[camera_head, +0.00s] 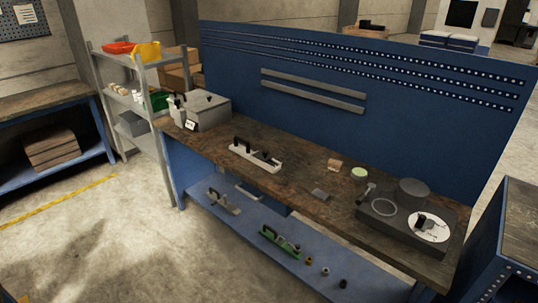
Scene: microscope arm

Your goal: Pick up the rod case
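I cannot tell for sure which thing is the rod case. A long pale holder with black parts (256,158) lies on the brown workbench top (300,188), left of its middle. A similar green holder with dark parts (280,241) lies on the blue lower shelf (248,226), and a grey one (223,202) lies further left there. A grey box (207,108) stands at the bench's left end. Neither of my grippers is in view, and nothing is seen touching these things.
A dark grey base with a white disc (429,227) stands at the bench's right end. A metal rack (143,120) stands left. The floor in front (130,240) is clear.

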